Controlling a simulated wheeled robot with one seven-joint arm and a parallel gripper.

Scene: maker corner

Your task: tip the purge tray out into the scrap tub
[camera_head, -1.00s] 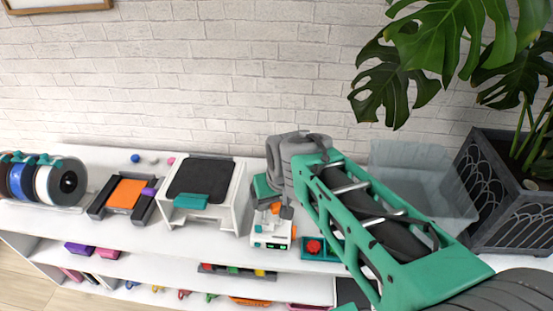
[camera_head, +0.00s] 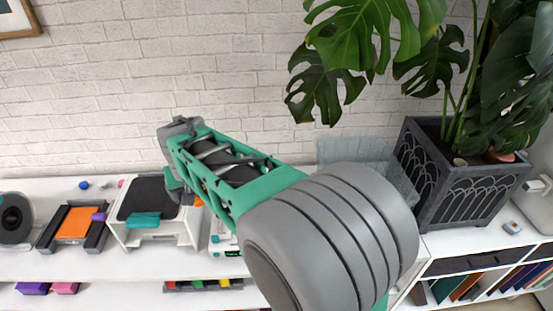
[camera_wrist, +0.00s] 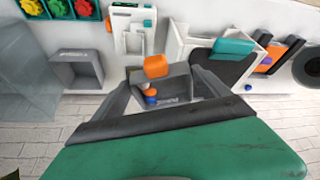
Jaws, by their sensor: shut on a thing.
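My gripper (camera_wrist: 155,72) is shut on the orange tab (camera_wrist: 156,66) of a small grey tray, the purge tray (camera_wrist: 205,84). In the wrist view the tray shows between the fingers, with a few orange, white and blue bits (camera_wrist: 150,94) in it. In the head view my arm hides most of the tray. A clear, open-topped tub (camera_head: 355,150) stands right of my arm; its edge shows at the left of the wrist view (camera_wrist: 25,70). A small open grey box (camera_wrist: 78,68) stands beside it. I cannot tell which is the scrap tub.
A white machine with a dark top (camera_head: 150,195) and a small white device (camera_wrist: 133,28) stand near my gripper. A holder with an orange plate (camera_head: 73,223) is farther left. A large potted plant (camera_head: 460,175) stands at the right, its leaves hanging above the tub. A brick wall is behind.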

